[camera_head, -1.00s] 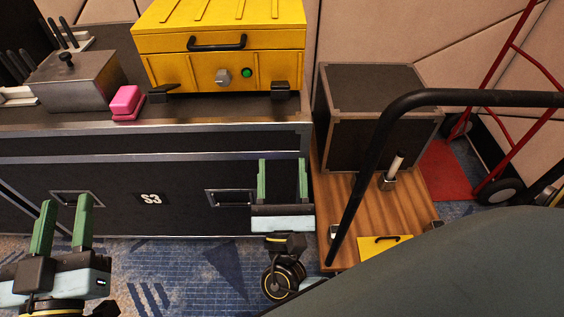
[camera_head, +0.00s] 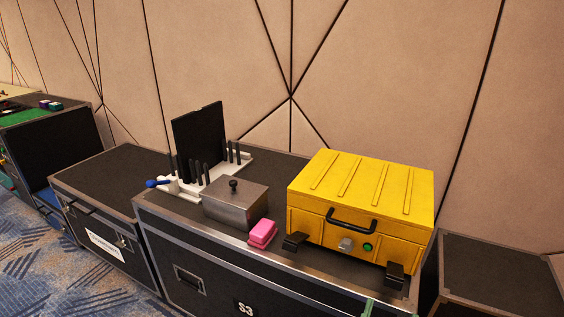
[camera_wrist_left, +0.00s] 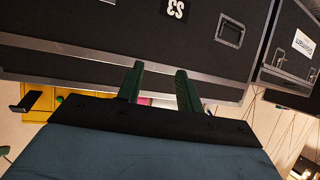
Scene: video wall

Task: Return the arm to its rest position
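In the left wrist view my left gripper (camera_wrist_left: 160,85) has its two green fingers apart with nothing held between them. The black case front marked S3 shows beyond them, upside down. In the head view my left gripper is out of frame. A green fingertip (camera_head: 368,307) just shows at the bottom edge, in front of the S3 case; it looks like my right gripper's, and the rest is cut off. I cannot see that gripper's opening.
The S3 case (camera_head: 245,307) carries a yellow case (camera_head: 385,183), a metal box with a knob (camera_head: 236,207), pink blocks (camera_head: 263,233) and a white rack (camera_head: 235,158). Another black case (camera_head: 115,180) stands to the left, and one (camera_head: 500,270) to the right. Patterned carpet (camera_head: 60,275) lies at the lower left.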

